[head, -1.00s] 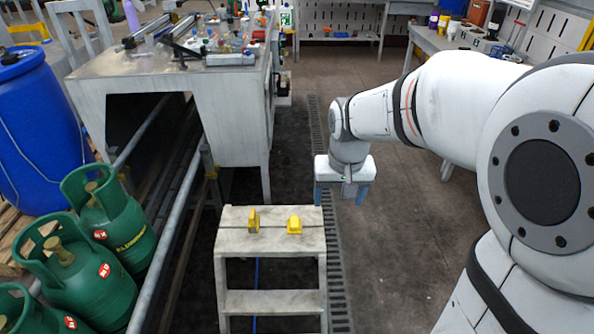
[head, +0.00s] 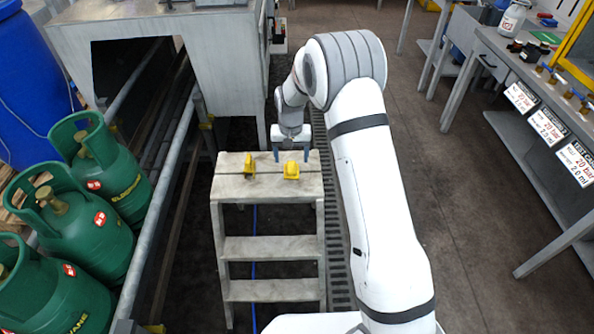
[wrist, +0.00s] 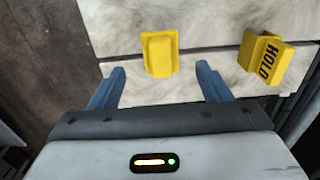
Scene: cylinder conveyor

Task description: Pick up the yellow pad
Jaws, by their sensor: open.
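A plain yellow block, which looks like the yellow pad (head: 291,171), lies on the top of a pale step stool (head: 229,186). It also shows in the wrist view (wrist: 159,53). A second yellow piece (head: 250,165), marked "HOLD" in the wrist view (wrist: 266,59), stands apart from it, to its left in the head view. My gripper (head: 291,154) is open and empty over the far side of the stool top. In the wrist view its blue fingertips (wrist: 160,70) lie to either side of the plain block's near end, with gaps on both sides.
Green gas cylinders (head: 85,235) and a metal rail (head: 160,200) stand left of the stool. A grey conveyor housing (head: 225,60) is behind it. A workbench (head: 500,50) is at the right, with clear floor before it.

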